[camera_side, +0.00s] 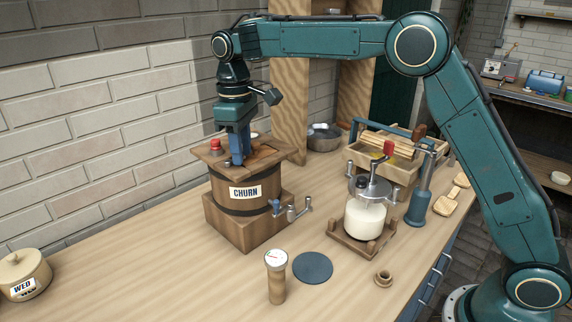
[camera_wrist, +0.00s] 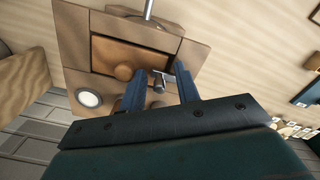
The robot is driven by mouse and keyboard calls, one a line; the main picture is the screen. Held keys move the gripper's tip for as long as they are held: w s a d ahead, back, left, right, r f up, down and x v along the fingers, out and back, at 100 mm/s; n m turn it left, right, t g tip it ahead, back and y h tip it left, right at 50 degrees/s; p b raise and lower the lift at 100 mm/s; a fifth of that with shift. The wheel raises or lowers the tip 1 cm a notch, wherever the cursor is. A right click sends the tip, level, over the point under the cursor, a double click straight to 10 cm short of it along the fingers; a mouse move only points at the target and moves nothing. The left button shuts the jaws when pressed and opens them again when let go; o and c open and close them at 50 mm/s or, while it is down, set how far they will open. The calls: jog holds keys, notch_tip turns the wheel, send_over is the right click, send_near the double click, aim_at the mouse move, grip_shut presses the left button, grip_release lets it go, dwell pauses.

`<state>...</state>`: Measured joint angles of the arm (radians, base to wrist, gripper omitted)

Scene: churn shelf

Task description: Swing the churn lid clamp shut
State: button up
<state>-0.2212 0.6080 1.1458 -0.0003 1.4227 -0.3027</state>
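The churn (camera_side: 241,192) is a wooden barrel with a "CHURN" label on a wooden block, with a square wooden top (camera_side: 270,150). A small metal clamp piece (camera_wrist: 163,77) with a short crossbar sits at the lid's edge. My gripper (camera_side: 237,160) points down over the top. In the wrist view its two blue fingers (camera_wrist: 160,70) are apart, one on each side of the clamp piece. I cannot tell whether either finger touches it.
A red knob (camera_side: 215,145) stands on the churn top's left corner. A tap with a crank (camera_side: 290,210) sticks out at the churn's front right.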

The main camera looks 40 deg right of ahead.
jog(key=shift+w+r, duration=0.2)
jog(key=shift+r, duration=1.45)
jog(key=shift+w+r, duration=0.15)
jog(key=shift+r, duration=1.6)
jog(key=shift+s+d+r+t, duration=0.2)
jog(key=shift+s+r+t, duration=0.1)
jog(key=s+d+r+m+t, duration=0.1)
jog(key=s+d+r+m, duration=0.2)
jog(key=s, duration=0.5)
jog(key=s+d+r+t, duration=0.2)
jog(key=s+d, duration=0.2)
jog(key=s, duration=0.4)
jog(key=s+d+f+m+t, duration=0.1)
jog(key=s+f, duration=0.3)
jog(key=s, duration=0.5)
jog(key=s+d+f+m+t, duration=0.1)
jog(key=s+d+f+m, duration=0.1)
jog(key=s+f, duration=0.3)
jog(key=s+d, duration=0.1)
jog(key=s, duration=0.3)
jog(key=shift+s+d+f, duration=0.2)
jog(key=shift+s+f, duration=0.1)
jog(key=shift+s, duration=0.05)
